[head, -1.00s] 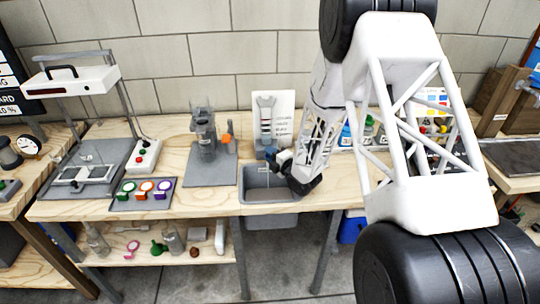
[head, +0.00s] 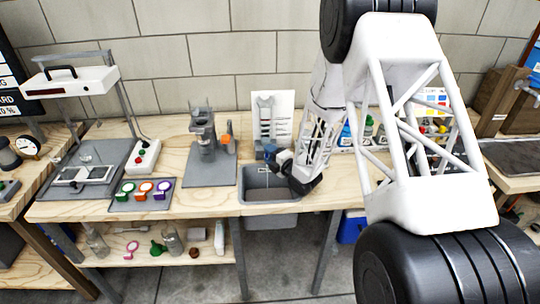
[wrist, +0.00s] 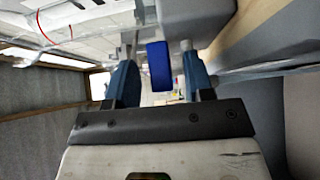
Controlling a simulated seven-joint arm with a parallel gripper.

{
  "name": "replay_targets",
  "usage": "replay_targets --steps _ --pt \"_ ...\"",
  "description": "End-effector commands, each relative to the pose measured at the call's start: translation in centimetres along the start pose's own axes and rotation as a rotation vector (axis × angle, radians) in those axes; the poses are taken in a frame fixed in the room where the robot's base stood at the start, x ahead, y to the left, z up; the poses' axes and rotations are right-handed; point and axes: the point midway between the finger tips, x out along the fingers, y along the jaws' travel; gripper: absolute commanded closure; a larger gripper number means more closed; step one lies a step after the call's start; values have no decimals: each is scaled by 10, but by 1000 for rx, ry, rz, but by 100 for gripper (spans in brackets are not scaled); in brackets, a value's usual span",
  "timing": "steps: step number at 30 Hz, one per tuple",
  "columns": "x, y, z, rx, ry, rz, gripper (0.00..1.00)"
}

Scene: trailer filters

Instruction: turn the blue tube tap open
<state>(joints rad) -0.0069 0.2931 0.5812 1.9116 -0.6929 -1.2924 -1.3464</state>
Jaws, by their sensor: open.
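The blue tube tap (wrist: 158,65) shows in the wrist view as a short, upright blue piece between my fingers. My gripper (wrist: 160,75) is open, with one finger on each side of it. In the head view my gripper (head: 279,157) is small, above the back of the grey sink (head: 252,197). There the tap is hard to tell apart from the gripper and the fittings beside it.
A white chart panel (head: 285,110) stands behind the sink. A grey stand with a clear vessel (head: 205,140) is to the left. Further left are a mat with coloured rings (head: 142,196) and a white box with buttons (head: 145,156). Small bottles stand right of my arm.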

Motion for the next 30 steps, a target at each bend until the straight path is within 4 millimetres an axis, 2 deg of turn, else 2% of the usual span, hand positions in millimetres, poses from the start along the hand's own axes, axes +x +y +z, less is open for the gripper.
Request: replay_targets --steps 8,24,30 --pt "-14 0 1 0 -2 -1 52" --pt "-72 0 0 0 -1 -1 52" --pt "-78 0 0 0 -1 0 52"
